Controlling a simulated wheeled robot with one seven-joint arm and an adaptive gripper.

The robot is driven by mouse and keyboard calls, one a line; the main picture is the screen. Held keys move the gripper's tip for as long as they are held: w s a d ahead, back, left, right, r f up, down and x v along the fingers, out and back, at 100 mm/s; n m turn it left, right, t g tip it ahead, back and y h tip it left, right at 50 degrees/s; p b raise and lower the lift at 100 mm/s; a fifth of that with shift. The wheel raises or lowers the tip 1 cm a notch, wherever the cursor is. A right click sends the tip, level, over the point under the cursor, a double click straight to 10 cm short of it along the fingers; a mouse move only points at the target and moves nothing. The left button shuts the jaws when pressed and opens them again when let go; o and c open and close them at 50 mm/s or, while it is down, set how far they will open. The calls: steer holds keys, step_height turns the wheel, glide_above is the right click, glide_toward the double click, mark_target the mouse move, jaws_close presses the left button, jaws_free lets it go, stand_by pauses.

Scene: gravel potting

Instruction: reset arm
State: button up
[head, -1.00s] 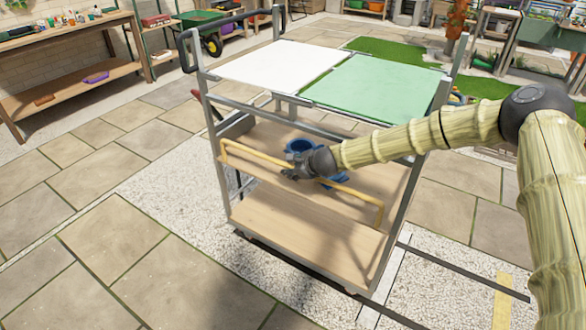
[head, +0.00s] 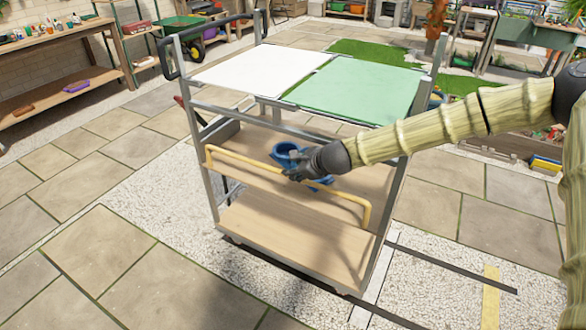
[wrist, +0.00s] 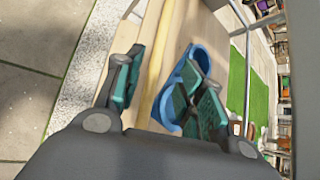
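My arm reaches in from the right to the cart (head: 280,245). My gripper (head: 292,174) is at the front of the cart's middle shelf, by the yellow rail (head: 235,165). A blue container with rounded sides (head: 285,150) is on that shelf, partly hidden behind my gripper. In the wrist view my gripper (wrist: 165,85) has its two dark green-padded fingers spread apart. The yellow rail (wrist: 155,70) shows between them. The blue container (wrist: 165,103) lies beyond, partly covered by the right finger. I see nothing held between the fingers.
The cart's top carries a white panel (head: 262,66) and a green panel (head: 360,88). The lower shelf (head: 300,235) is bare. A wooden workbench (head: 60,45) stands at the left. Paving left of the cart is clear.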

stand_by(0.3)
steer(key=s+d+f+n+g+h+p, duration=0.1)
steer(key=s+d+f+n+g+p, duration=0.3)
steer(key=s+f, duration=0.8)
steer(key=s+d+f+n+g+h+p, duration=0.15)
steer(key=s+f+n, duration=0.6)
steer(key=s, duration=0.85)
steer(key=s+d+n+h+p, duration=0.1)
steer(key=s+d+n, duration=0.2)
steer(key=s+d, duration=0.2)
steer(key=s+d+n+g+h+p, duration=0.1)
steer(key=s+d, duration=0.4)
steer(key=s, duration=0.6)
steer(key=s+d+n+g+h+p, duration=0.1)
steer(key=s+d+n+p, duration=0.1)
steer(key=s+d+n, duration=0.3)
steer(key=s, duration=0.4)
steer(key=shift+d+n+p, duration=0.35)
steer(key=shift+d+p, duration=0.05)
steer(key=shift+w+g+h, duration=0.1)
steer(key=shift+g+h, duration=0.15)
